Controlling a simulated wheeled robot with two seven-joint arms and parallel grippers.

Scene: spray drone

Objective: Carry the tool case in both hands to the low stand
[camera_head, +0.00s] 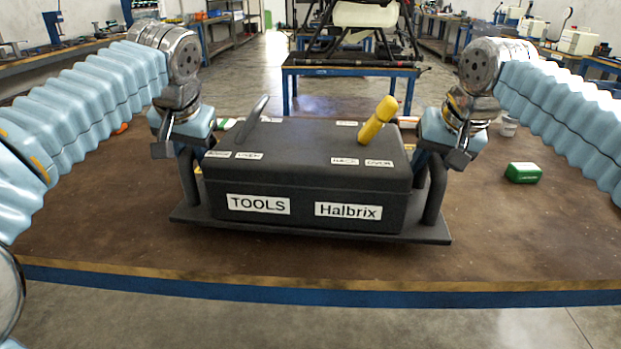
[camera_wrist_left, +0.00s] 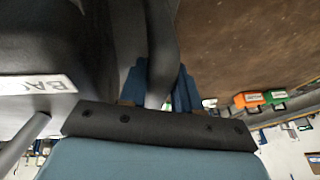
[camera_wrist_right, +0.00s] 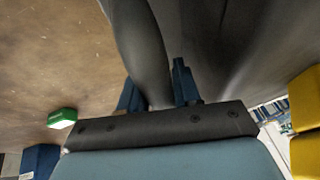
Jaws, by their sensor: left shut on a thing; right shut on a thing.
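The black tool case (camera_head: 300,160), labelled TOOLS and Halbrix, is level on a flat dark base plate with an upright bar handle at each end. My left gripper (camera_head: 190,153) is shut on the left handle (camera_head: 188,180); that handle also shows between the fingers in the left wrist view (camera_wrist_left: 163,50). My right gripper (camera_head: 430,160) is shut on the right handle (camera_head: 437,190), also seen in the right wrist view (camera_wrist_right: 143,50). A yellow-handled tool (camera_head: 378,120) and a grey tool (camera_head: 253,122) stick up from the top. I cannot tell whether the plate touches the table.
The brown table (camera_head: 90,230) has its blue front edge just before the case. A green box (camera_head: 523,172) lies on the right. Behind, a blue-framed stand (camera_head: 350,71) bears a dark-legged frame. Workbenches line both sides; grey floor lies between.

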